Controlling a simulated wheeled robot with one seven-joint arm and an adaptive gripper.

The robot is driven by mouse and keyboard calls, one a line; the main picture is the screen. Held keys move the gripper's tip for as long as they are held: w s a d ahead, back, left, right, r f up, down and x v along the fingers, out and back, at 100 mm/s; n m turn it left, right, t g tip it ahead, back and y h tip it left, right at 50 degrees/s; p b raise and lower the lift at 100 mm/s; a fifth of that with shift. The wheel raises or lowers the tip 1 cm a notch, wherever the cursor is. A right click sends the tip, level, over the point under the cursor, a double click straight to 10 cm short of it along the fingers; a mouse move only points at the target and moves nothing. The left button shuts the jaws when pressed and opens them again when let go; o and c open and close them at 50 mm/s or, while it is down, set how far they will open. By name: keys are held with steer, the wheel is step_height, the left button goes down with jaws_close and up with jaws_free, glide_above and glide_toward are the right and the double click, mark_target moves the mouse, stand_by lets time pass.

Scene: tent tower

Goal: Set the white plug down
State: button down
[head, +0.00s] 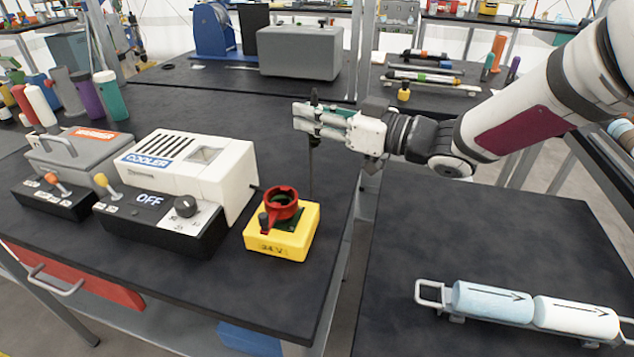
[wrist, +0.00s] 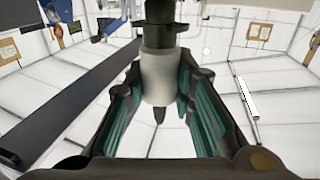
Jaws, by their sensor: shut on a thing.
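My gripper (head: 312,118) is above the black table, behind and a little right of the yellow 24 V box. In the wrist view my gripper (wrist: 160,88) is shut on the white plug (wrist: 160,75), a pale cylinder with a black part above and a dark tip below. In the head view the fingers mostly hide the plug. A thin dark length hangs below the fingers; I cannot tell where it ends. The yellow box (head: 282,240) stands near the table's right edge with a red ring-shaped socket (head: 283,203) on top.
A white cooler (head: 190,170) with an OFF panel stands left of the yellow box. A grey case (head: 300,52) is behind. The black table (head: 290,125) has bare room around the gripper. A rack with pale cylinders (head: 535,308) lies on the right table.

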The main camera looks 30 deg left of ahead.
step_height(320, 180, down, 9)
steer(key=shift+f+b, duration=0.1)
steer(key=shift+b, duration=0.7)
steer(key=shift+f, duration=0.15)
steer(key=c, duration=1.4)
jaws_free()
steer(key=shift+o, duration=0.2)
